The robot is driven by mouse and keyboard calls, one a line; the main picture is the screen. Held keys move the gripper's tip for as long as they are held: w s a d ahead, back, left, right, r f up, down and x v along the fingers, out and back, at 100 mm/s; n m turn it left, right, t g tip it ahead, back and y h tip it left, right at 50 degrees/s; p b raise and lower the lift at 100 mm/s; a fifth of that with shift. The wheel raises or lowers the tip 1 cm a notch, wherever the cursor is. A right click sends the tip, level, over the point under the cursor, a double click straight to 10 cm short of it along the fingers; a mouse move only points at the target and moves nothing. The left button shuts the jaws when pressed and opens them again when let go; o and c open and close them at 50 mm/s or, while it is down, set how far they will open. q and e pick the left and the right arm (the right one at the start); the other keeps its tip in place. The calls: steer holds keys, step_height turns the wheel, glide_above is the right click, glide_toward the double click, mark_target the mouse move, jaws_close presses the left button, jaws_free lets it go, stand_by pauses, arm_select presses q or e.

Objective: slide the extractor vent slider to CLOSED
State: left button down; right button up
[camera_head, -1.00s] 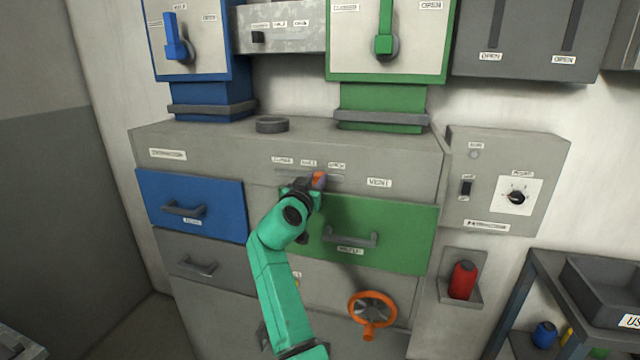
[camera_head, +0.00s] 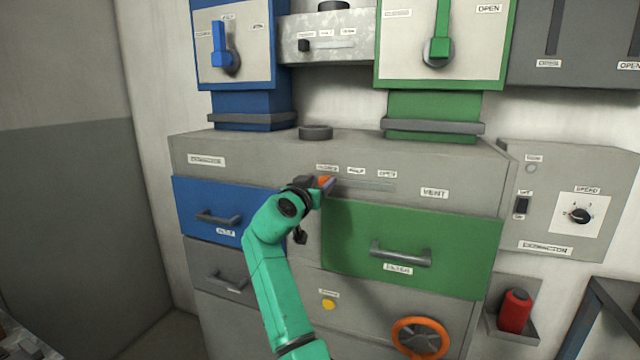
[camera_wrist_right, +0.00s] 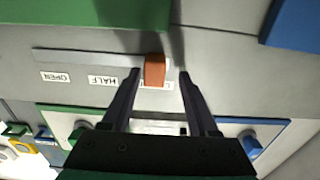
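The vent slider has an orange handle (camera_head: 325,182) in a slot (camera_head: 365,187) on the grey cabinet front, left of the VENT label. In the head view the handle is at the slot's left end, under the label that appears to read CLOSED. In the right wrist view, which is upside down, the orange handle (camera_wrist_right: 154,70) stands beyond HALF on the side away from OPEN and partly covers a label. My right gripper (camera_wrist_right: 158,73) is open, its fingers on either side of the handle, with a gap showing on both sides. My left gripper is not in view.
A green drawer (camera_head: 400,235) and a blue drawer (camera_head: 210,208) with protruding handles lie below. A dark ring (camera_head: 316,132) rests on the cabinet top. A second slider panel (camera_head: 327,45) is higher up. An orange wheel (camera_head: 420,323) is lower right.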

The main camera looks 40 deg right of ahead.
steer(key=shift+s+a+f+b, duration=0.1)
steer(key=shift+s+a+b, duration=0.2)
steer(key=shift+s+a, duration=0.1)
steer(key=b+v, duration=0.4)
steer(key=v, duration=0.9)
steer(key=shift+a, duration=0.2)
